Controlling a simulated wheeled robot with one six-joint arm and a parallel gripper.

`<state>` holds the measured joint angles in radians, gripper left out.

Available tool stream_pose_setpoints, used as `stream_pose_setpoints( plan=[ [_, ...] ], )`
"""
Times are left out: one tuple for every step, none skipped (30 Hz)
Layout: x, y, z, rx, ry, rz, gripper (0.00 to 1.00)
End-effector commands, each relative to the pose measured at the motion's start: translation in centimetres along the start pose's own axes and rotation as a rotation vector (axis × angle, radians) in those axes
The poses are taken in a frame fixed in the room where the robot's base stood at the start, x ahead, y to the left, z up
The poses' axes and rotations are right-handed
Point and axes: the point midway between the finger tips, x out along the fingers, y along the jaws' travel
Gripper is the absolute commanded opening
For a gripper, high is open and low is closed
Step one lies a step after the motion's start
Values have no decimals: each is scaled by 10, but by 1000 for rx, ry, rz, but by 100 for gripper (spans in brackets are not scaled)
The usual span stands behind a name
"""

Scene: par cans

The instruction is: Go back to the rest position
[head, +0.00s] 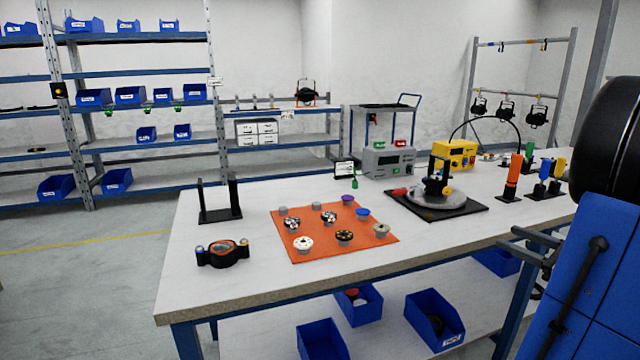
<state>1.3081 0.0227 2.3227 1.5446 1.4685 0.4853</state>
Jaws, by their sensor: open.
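Two dark grey finger-like bars of my gripper (507,237) show at the right, in front of the workbench's front edge and partly hidden by my blue and black arm. They are apart, with nothing visible between them. The workbench (235,275) has a white top. On it lies an orange mat (290,248) with several small round parts. A black two-post stand (220,202) and a black ring-shaped part (222,253) are to the mat's left. A round grey turntable (438,204) with a black fixture stands on a dark plate at the right.
A grey instrument (388,161) and a yellow one (455,154) stand at the bench's back. Orange, blue and yellow upright tools (511,178) stand near its right end. Blue bins (434,318) sit below. Shelves (140,72) line the back; the floor at left is clear.

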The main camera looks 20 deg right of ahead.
Motion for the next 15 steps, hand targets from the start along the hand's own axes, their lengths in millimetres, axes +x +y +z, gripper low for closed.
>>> stream_pose_setpoints(
  plan=[
    [7,10,4,-17,7,28,43],
    [10,15,6,-26,11,43,43],
    [16,23,8,-41,18,69,43],
    [19,29,9,-52,24,86,43],
    [23,37,11,-66,30,106,43],
    [28,47,13,-85,39,135,43],
    [32,55,15,-99,46,158,43],
    [37,64,17,-116,52,184,43],
    [43,78,20,-143,62,223,43],
    [47,90,23,-166,71,254,43],
    [52,101,25,-192,80,287,43],
    [57,118,28,-227,91,334,43],
    [60,131,30,-255,99,369,43],
    [63,143,32,-286,108,404,43],
    [66,160,34,-324,118,450,43]
  ],
)
